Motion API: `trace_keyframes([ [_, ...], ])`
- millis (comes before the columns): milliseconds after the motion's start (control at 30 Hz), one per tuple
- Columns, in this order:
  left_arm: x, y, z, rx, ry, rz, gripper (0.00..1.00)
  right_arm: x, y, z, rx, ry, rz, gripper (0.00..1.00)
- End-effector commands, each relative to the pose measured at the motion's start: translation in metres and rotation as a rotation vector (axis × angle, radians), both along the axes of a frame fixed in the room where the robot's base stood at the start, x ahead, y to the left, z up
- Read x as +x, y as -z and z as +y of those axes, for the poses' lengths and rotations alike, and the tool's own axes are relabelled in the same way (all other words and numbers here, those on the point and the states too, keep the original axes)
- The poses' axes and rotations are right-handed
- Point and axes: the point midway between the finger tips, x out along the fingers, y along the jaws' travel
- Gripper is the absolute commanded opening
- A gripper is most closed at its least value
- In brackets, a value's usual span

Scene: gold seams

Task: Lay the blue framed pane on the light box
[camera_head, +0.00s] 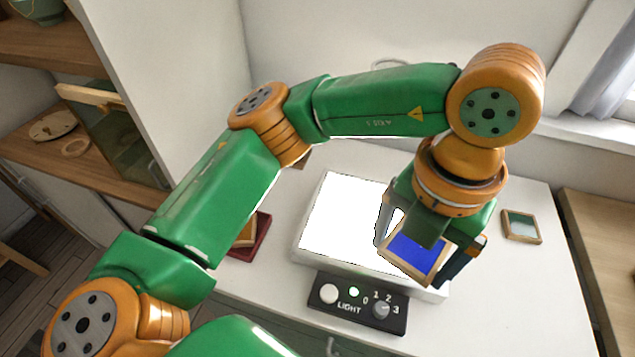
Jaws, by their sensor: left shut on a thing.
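The blue framed pane (418,254) has a deep blue face in a light wooden frame. My left gripper (432,250) is shut on it, with one finger on each side of the frame. The light box (335,215) is a flat white box on the table with a brightly lit top. The pane shows in front of the box's right front part and hides some of its top and front edge. The gap between pane and box is hard to judge. My right gripper is not in view.
A control panel (358,303) with a lit green lamp and a knob sits at the box's front. Another framed pane (521,226), greyish green, lies on the white table at right. A dark red tray (262,226) is partly hidden behind my left arm. Wooden shelves (100,178) stand at left.

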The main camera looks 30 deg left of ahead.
Motion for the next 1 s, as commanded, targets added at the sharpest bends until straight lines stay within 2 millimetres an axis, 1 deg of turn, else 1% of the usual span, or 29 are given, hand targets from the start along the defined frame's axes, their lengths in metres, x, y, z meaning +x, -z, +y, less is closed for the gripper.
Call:
trace_keyframes([
  [67, 0.010, 0.003, 0.009, -0.001, -0.019, 0.004, 0.32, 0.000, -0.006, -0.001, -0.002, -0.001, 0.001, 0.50],
  [267, 0.059, 0.033, 0.053, 0.000, -0.023, 0.009, 0.32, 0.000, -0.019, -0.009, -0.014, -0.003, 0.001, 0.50],
  [300, 0.068, 0.040, 0.062, 0.001, -0.022, 0.010, 0.32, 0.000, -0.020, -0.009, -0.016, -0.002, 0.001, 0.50],
  [367, 0.077, 0.061, 0.069, 0.000, -0.017, 0.010, 0.32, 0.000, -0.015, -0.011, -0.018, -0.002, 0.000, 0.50],
  [433, 0.086, 0.071, 0.077, 0.002, -0.018, 0.008, 0.32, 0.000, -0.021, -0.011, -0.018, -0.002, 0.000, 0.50],
  [567, 0.097, 0.088, 0.085, 0.002, -0.014, 0.005, 0.32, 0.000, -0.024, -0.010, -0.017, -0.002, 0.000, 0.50],
  [633, 0.103, 0.099, 0.092, 0.004, -0.015, 0.006, 0.32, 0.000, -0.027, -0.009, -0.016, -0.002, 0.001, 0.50],
  [700, 0.102, 0.112, 0.091, 0.004, -0.010, 0.007, 0.32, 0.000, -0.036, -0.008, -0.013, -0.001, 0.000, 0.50],
  [800, 0.103, 0.126, 0.090, 0.002, -0.010, 0.003, 0.32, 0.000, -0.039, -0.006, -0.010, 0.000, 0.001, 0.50],
  [1000, 0.103, 0.129, 0.090, 0.002, -0.010, 0.000, 0.32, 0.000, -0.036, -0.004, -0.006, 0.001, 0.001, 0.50],
])
